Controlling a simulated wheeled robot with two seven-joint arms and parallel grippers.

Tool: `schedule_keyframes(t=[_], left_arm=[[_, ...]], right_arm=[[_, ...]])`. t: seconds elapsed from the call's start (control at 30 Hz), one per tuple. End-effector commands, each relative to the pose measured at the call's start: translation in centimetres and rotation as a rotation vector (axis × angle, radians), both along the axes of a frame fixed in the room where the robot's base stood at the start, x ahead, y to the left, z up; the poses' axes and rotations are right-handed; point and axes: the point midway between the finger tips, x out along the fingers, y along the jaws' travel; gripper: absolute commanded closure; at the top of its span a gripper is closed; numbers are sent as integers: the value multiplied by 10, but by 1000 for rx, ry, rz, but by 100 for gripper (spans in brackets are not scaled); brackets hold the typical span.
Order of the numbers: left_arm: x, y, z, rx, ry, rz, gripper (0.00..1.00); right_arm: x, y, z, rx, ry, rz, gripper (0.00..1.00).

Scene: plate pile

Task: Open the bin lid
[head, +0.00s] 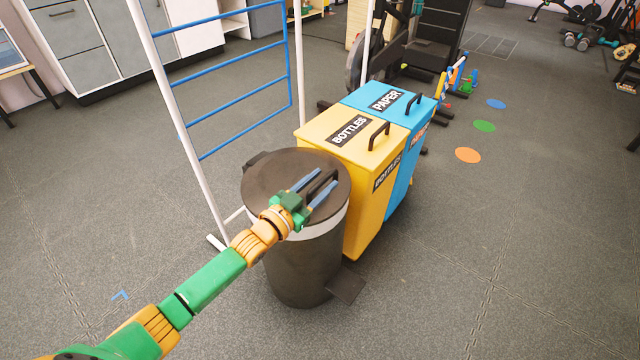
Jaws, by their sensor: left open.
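A dark round bin (305,270) with a light band under its rim stands at the centre. Its flat brown-black lid (275,173) lies closed on top. A dark handle (321,183) rises from the lid's right part. My left gripper (320,182) reaches in from the lower left, over the lid. Its two blue-grey fingers are open, one on each side of the handle. I cannot tell whether they touch it. My right gripper is not in view.
A yellow BOTTLES bin (365,220) and a blue PAPER bin (408,150) stand close behind the dark bin, to its right. A white-posted rack with blue bars (235,120) stands behind left. A pedal (345,286) juts from the dark bin's base. Floor at right is clear.

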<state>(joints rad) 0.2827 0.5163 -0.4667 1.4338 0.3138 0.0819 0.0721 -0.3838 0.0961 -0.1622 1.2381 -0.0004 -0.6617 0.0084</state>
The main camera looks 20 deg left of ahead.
Motion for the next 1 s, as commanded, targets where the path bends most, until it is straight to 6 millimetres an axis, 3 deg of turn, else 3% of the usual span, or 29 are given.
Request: schedule_keyframes(t=[0.03, 0.2, 1.0], left_arm=[[0, 0, 0, 0, 0, 0, 55], [0, 0, 0, 0, 0, 0, 100], [0, 1, 0, 2, -1, 1, 100]], right_arm=[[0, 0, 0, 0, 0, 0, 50], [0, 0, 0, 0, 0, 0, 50], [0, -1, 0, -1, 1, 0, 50]])
